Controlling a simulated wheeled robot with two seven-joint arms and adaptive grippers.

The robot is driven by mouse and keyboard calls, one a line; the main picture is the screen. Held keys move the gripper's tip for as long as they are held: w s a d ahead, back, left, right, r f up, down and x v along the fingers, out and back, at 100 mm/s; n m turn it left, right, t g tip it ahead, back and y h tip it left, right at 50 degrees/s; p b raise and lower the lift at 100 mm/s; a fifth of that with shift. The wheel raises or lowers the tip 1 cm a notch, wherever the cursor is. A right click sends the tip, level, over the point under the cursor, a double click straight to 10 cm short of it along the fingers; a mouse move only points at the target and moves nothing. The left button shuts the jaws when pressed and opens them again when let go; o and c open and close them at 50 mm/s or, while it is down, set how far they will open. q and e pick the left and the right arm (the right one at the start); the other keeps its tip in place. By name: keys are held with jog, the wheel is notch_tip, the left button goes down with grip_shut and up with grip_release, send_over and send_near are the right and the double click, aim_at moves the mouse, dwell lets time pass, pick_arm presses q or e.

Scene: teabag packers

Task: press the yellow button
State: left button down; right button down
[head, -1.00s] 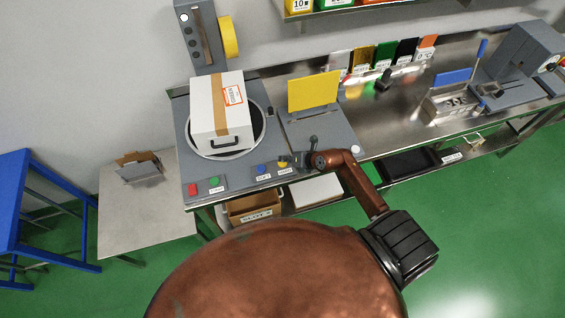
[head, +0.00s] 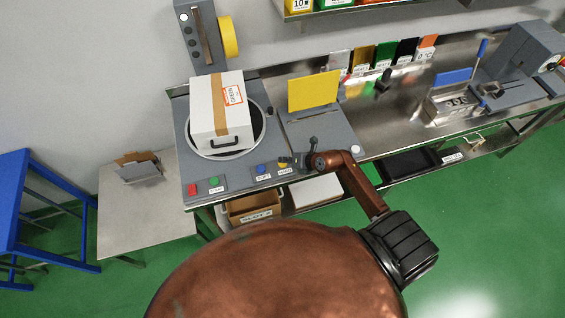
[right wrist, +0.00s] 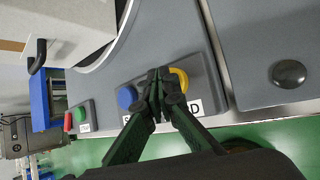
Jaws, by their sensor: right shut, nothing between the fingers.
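The yellow button (head: 282,165) is on the front control strip of the grey machine, right of the blue button (head: 262,169). In the right wrist view the yellow button (right wrist: 183,80) is partly hidden behind my fingers, with the blue button (right wrist: 127,97) on their other side. My right gripper (head: 291,159) is shut and empty, its tips right by the yellow button. In the right wrist view the tips (right wrist: 160,80) overlap the button's near side; I cannot tell whether they touch it. My left gripper is not in view.
A white taped box (head: 205,120) sits on the machine's round turntable (head: 196,150). A red button (head: 192,189) and a green button (head: 214,182) are further left on the front strip. A yellow panel (head: 314,91) stands behind my gripper. A black knob (right wrist: 289,73) is to the right.

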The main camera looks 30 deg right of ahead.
jog(key=shift+f, duration=0.3)
jog(key=shift+r, duration=0.1)
dwell(0.3)
jog(key=shift+r+p, duration=0.9)
jog(key=shift+p, duration=0.05)
notch_tip(320, 180, up, 5)
jog(key=p, duration=0.5)
jog(key=shift+r, duration=0.1)
dwell(0.4)
